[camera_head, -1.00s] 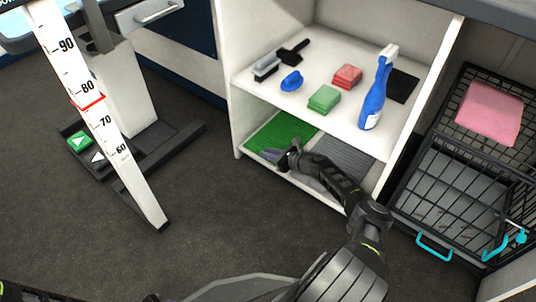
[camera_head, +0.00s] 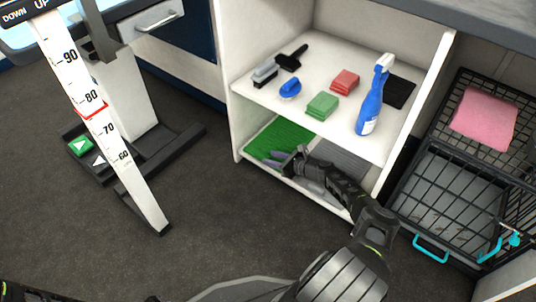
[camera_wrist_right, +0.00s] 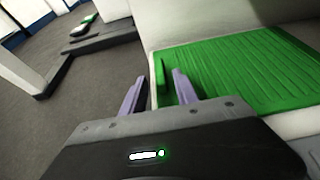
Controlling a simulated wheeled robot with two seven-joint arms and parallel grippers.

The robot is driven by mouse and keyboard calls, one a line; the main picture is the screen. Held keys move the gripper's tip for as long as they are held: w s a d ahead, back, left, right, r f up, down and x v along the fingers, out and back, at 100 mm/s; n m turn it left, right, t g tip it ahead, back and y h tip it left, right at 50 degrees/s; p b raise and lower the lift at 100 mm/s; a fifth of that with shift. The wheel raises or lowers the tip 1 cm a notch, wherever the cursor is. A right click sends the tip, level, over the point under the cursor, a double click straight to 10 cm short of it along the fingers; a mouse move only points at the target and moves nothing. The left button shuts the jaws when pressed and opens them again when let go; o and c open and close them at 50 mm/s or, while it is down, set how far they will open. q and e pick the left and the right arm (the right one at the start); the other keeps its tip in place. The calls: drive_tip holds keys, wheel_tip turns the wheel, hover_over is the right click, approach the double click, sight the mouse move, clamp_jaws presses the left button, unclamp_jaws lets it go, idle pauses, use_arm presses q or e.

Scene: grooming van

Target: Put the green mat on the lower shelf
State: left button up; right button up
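The green mat (camera_head: 277,137) lies flat on the left part of the lower shelf (camera_head: 240,151), beside a grey ribbed mat (camera_head: 345,161). In the right wrist view the ribbed green mat (camera_wrist_right: 240,68) fills the upper right, with a darker green edge showing between the finger tips. My right gripper (camera_head: 275,159) is at the mat's front edge, by the shelf front. Its two light purple fingers (camera_wrist_right: 160,88) stand apart with a gap and do not look closed on the mat. Whether they touch it I cannot tell.
The upper shelf (camera_head: 255,88) holds brushes, a red and a green block, a blue spray bottle (camera_head: 372,100) and a black mat. Wire crates (camera_head: 450,195) with a pink towel (camera_head: 484,118) stand at right. A white column with a scale (camera_head: 105,125) stands left. Floor between is clear.

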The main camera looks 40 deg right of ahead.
drive_tip(key=p+v, duration=0.1)
drive_tip(key=v, duration=0.2)
drive_tip(key=shift+r+p, duration=0.25)
drive_tip(key=shift+p, duration=0.1)
drive_tip(key=shift+s+d+r, duration=0.1)
drive_tip(key=shift+s, duration=0.55)
